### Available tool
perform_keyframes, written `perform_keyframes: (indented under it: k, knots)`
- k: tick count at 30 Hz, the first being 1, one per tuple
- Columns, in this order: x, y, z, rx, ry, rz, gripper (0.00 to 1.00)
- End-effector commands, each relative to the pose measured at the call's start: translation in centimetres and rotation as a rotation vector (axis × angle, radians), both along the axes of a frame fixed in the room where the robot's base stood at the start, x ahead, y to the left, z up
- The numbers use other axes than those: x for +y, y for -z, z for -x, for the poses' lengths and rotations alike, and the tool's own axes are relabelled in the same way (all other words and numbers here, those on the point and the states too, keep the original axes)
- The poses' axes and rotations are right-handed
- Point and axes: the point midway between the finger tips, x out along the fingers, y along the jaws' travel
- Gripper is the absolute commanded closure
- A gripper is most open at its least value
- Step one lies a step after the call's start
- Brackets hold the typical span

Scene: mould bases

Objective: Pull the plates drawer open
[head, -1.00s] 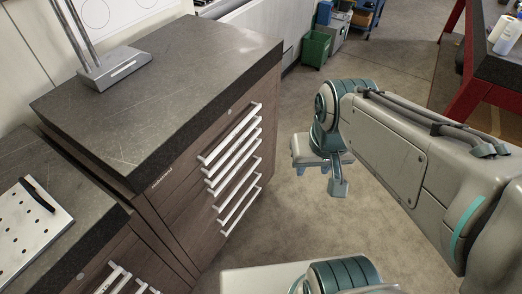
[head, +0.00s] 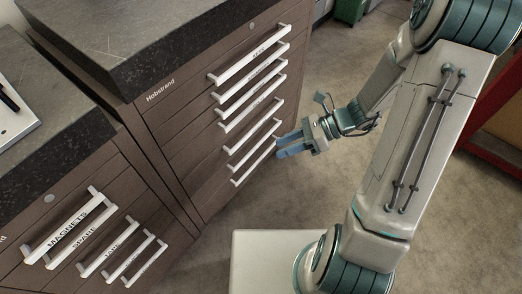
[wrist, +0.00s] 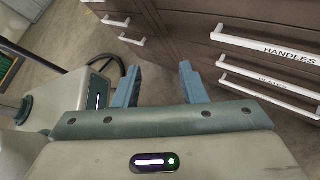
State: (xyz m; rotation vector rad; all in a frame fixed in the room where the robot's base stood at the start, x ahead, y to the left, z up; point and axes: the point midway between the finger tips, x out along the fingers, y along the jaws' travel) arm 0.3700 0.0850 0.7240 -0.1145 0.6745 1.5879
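In the wrist view the plates drawer (wrist: 235,86) has a white bar handle (wrist: 272,83) labelled PLATES, at the right below the handle labelled HANDLES. My gripper (wrist: 159,68) is open, its two blue fingers apart with nothing between them. The plates handle is to the right of the fingers and does not touch them. In the head view my gripper (head: 280,146) is beside the lower handles of the tall brown cabinet (head: 180,130). The labels there are too small to tell which handle is the plates one. The drawer fronts look flush.
A lower cabinet (head: 115,185) with white handles, two marked MAGNETS and SPARE, stands at the left. Two more handles show at the upper left of the wrist view. Bare floor (head: 330,85) lies right of the tall cabinet. A red-framed bench (head: 490,150) is at the far right.

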Motion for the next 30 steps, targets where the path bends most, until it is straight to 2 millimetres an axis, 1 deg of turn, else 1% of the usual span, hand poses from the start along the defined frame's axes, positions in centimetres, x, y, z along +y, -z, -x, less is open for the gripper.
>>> perform_keyframes:
  k: [1, 5, 6, 8, 9, 11, 12, 15, 18, 21, 24, 27, 30]
  knots:
    - [0.0, 3.0, -0.7, 0.083, 0.078, -0.048, 0.62]
    - [-0.1, 7.6, -2.8, 0.291, 0.282, -0.174, 0.62]
    - [-0.2, 9.1, -3.5, 0.354, 0.344, -0.213, 0.62]
    - [-0.6, 11.4, -4.5, 0.451, 0.437, -0.275, 0.62]
    - [-0.8, 12.9, -5.1, 0.515, 0.499, -0.316, 0.62]
    - [-1.3, 15.3, -6.0, 0.610, 0.588, -0.381, 0.62]
    - [-1.6, 16.9, -6.5, 0.671, 0.644, -0.423, 0.62]
    - [-2.5, 20.6, -7.7, 0.811, 0.774, -0.523, 0.62]
    - [-3.3, 23.6, -8.4, 0.923, 0.875, -0.608, 0.62]
    - [-3.9, 25.7, -8.9, 0.999, 0.946, -0.668, 0.62]
    - [-4.3, 26.8, -9.1, 1.042, 0.985, -0.704, 0.62]
    - [-4.1, 27.2, -9.5, 1.058, 1.000, -0.717, 0.62]
    - [-3.3, 27.2, -10.1, 1.059, 0.999, -0.717, 0.62]
